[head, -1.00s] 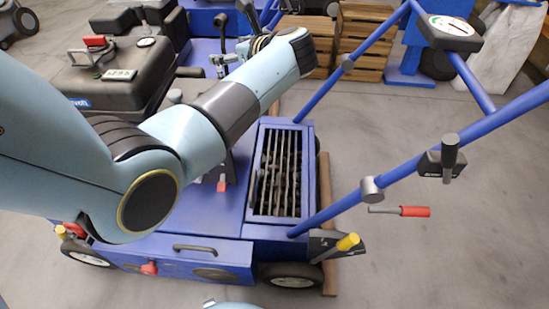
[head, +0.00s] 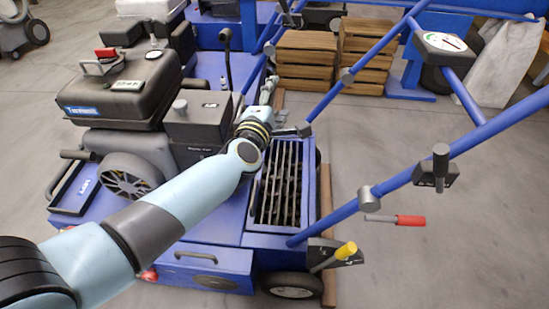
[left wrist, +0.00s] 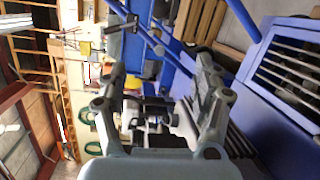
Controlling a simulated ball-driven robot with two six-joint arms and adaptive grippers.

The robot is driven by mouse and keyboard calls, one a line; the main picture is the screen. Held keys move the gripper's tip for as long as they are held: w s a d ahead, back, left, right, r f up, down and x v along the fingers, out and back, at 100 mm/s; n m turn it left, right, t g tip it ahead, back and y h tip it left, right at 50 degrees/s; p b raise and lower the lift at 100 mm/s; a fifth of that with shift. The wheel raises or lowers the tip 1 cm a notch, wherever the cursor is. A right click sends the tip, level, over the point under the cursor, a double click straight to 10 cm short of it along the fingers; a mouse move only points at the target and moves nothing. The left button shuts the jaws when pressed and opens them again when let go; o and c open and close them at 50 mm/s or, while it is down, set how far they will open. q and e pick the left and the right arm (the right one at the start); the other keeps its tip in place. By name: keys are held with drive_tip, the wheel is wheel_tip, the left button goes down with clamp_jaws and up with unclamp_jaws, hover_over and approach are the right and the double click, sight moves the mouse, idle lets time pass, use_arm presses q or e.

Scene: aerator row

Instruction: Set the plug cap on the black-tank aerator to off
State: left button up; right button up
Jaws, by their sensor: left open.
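The black-tank aerator is the blue machine in the head view, with a black tank (head: 118,92) and a dark engine box (head: 200,125) beside it. I cannot pick out its plug cap for certain; my left arm covers part of the engine side. My left gripper (head: 283,110) is past the engine box, above the far end of the slatted grate, with its fingers apart. In the left wrist view the open fingers (left wrist: 160,70) have nothing gripped between them; blurred machine parts show behind. My right gripper is in neither view.
Wooden crates (head: 305,60) and another blue machine are behind.

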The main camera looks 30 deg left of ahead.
use_arm(q)
drive_tip(key=s+d+f+m+g+h, duration=0.3)
drive_tip(key=s+d+f+m+h, duration=0.2)
drive_tip(key=s+f+m, duration=0.3)
drive_tip(key=shift+f+m, duration=0.8)
drive_tip(key=shift+m, duration=0.2)
drive_tip(key=shift+c, duration=0.4)
